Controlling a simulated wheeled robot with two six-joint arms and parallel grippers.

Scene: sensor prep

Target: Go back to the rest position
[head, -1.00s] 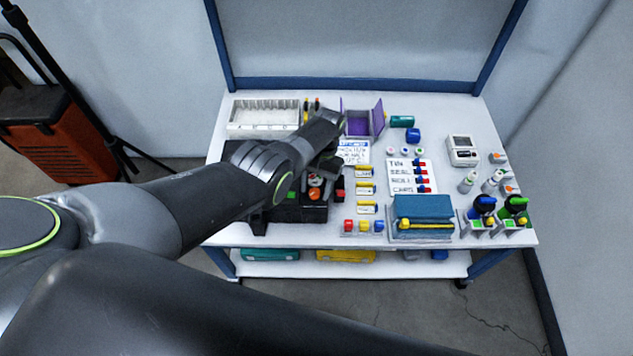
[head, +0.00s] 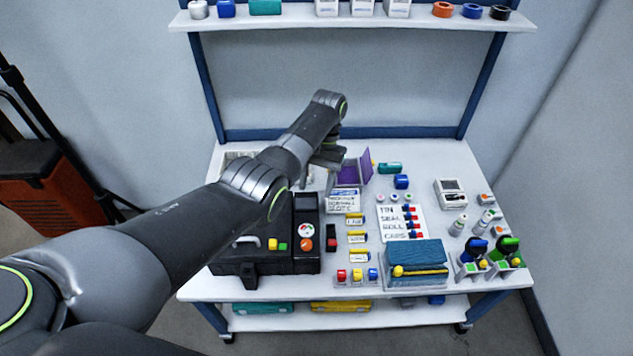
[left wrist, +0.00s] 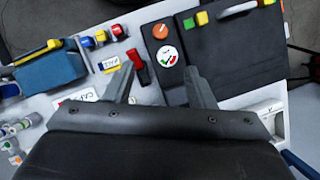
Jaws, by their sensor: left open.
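My left gripper (head: 328,156) hangs above the back of the white workbench (head: 200,278), close to the purple open box (head: 347,174). Its arm comes in from the left across the bench. In the left wrist view its two fingers (left wrist: 158,80) stand apart with nothing between them, over the area of the black case (left wrist: 240,48). The arm partly hides the white compartment tray at the back left. My right gripper is in neither view.
The black case (head: 246,268) stands at the front left of the bench. A blue box (head: 416,265), label cards, a white meter (head: 450,194) and small bottles fill the right. A shelf (head: 290,19) with boxes and rolls spans above. An orange case (head: 40,190) and tripod stand left.

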